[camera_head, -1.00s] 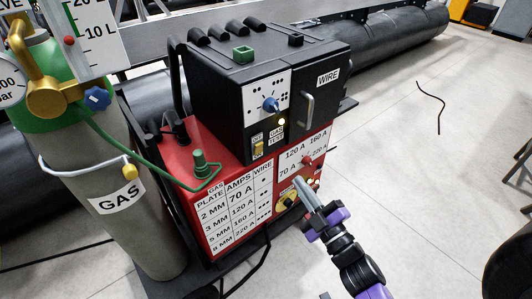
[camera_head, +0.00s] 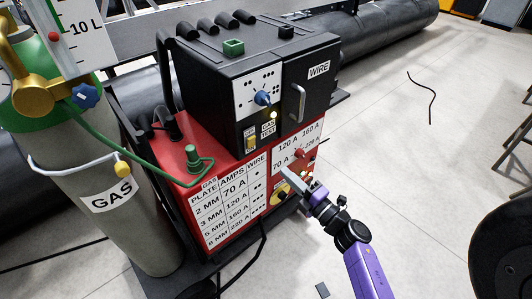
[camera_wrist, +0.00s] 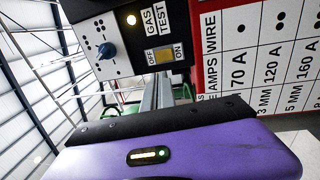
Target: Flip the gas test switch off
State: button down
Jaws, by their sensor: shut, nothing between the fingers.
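The gas test switch (camera_head: 251,143) is a small yellow rocker on the black front of the red welding machine, between OFF and ON labels. It also shows in the wrist view (camera_wrist: 163,56), just beyond my fingertips. Which side is pressed in, I cannot tell. My gripper (camera_head: 286,171) is shut and empty. In the head view its tips are right of and below the switch, in front of the red panel. In the wrist view its fingers (camera_wrist: 156,93) point toward the switch, apparently without touching.
A blue knob (camera_head: 263,98) sits above the switch, and a wire door with a handle (camera_head: 299,103) is to its right. A grey gas cylinder (camera_head: 108,220) and green hose (camera_head: 125,142) stand left.

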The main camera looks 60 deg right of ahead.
aim_at(252, 141)
jog(key=p+x, duration=0.1)
jog(key=x, duration=1.2)
jog(key=shift+w+d+r, duration=0.1)
jog(key=shift+w+r, duration=0.05)
jog(key=shift+w, duration=0.2)
jog(key=shift+p, duration=0.3)
